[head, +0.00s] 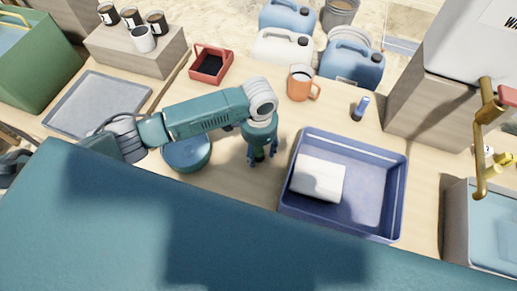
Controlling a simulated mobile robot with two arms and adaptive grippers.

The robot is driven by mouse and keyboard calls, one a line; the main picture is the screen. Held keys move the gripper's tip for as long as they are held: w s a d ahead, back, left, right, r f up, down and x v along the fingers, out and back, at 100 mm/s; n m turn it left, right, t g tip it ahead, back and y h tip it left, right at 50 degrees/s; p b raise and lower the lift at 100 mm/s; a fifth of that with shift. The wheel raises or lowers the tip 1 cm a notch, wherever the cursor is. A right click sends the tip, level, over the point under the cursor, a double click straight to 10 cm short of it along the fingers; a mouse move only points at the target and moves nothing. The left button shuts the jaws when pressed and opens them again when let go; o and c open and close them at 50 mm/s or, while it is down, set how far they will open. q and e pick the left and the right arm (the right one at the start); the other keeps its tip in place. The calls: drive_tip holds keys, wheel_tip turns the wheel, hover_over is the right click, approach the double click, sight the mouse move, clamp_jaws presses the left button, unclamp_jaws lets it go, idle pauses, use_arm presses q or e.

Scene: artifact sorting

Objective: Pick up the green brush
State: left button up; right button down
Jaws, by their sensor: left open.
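My left gripper (262,162) points straight down over the table, between the teal bowl and the blue tray. Its fingers are apart, close to the table top. A small dark green shape (260,152) shows between the fingers; it may be the green brush, but the gripper hides most of it and I cannot tell for sure. No other green brush stands out in the head view. My right gripper is not in view.
A blue tray (375,231) with a white block (318,178) is right of the gripper. A teal bowl (187,153) sits under my left arm. An orange mug (300,86), red tray (211,66) and small blue item (360,108) stand behind. A grey tray (97,103) lies left.

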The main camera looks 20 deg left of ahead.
use_arm(q)
drive_tip(key=c, duration=1.2)
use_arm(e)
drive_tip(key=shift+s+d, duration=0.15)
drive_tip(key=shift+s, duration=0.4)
use_arm(q)
drive_tip(key=shift+r, duration=0.15)
